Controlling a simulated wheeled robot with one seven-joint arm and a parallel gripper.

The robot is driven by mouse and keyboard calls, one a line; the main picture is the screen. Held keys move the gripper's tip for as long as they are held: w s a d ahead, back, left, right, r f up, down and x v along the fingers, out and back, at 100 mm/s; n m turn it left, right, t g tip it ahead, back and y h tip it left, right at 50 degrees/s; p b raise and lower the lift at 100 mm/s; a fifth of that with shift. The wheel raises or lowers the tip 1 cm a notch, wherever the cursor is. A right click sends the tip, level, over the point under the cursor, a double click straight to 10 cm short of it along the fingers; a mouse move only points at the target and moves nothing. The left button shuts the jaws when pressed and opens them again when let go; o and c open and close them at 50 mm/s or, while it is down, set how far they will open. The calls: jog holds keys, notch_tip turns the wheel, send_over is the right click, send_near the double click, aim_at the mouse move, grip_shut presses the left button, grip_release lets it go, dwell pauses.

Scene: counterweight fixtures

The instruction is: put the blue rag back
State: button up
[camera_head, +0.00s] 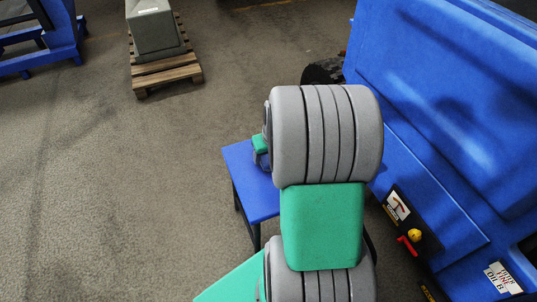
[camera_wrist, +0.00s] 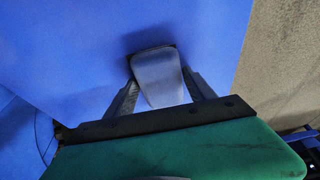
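The blue rag (camera_wrist: 160,88) shows in the wrist view as a small grey-blue block with rounded edges. My gripper (camera_wrist: 158,73) has one dark finger on each side of it, and both fingertips appear to touch its sides. The rag is at or just above a flat blue tabletop (camera_wrist: 70,50), with a dark shadow beside its far end. In the head view the blue table (camera_head: 251,187) stands under the end of my arm, which hides much of it. The rag cannot be told apart clearly there.
A large blue machine (camera_head: 440,90) stands close on the right, with a red and yellow switch (camera_head: 410,240) on its lower side. A grey weight (camera_head: 153,28) rests on a wooden pallet (camera_head: 165,72) at the back. The floor on the left is clear.

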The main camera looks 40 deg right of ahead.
jog(key=o, duration=0.3)
jog(key=d+p+v, duration=0.1)
jog(key=p+v, duration=0.4)
jog(key=v, duration=0.7)
jog(key=s+a+r+n, duration=0.1)
jog(key=s+a, duration=0.2)
jog(key=a, duration=0.7)
jog(key=s+a+r+n+g, duration=0.1)
jog(key=s+a+r+n, duration=0.1)
jog(key=a, duration=0.9)
jog(key=shift+s+r+y, duration=0.35)
jog(key=shift+s+y, duration=0.05)
jog(key=shift+s, duration=0.15)
jog(key=shift+r, duration=0.1)
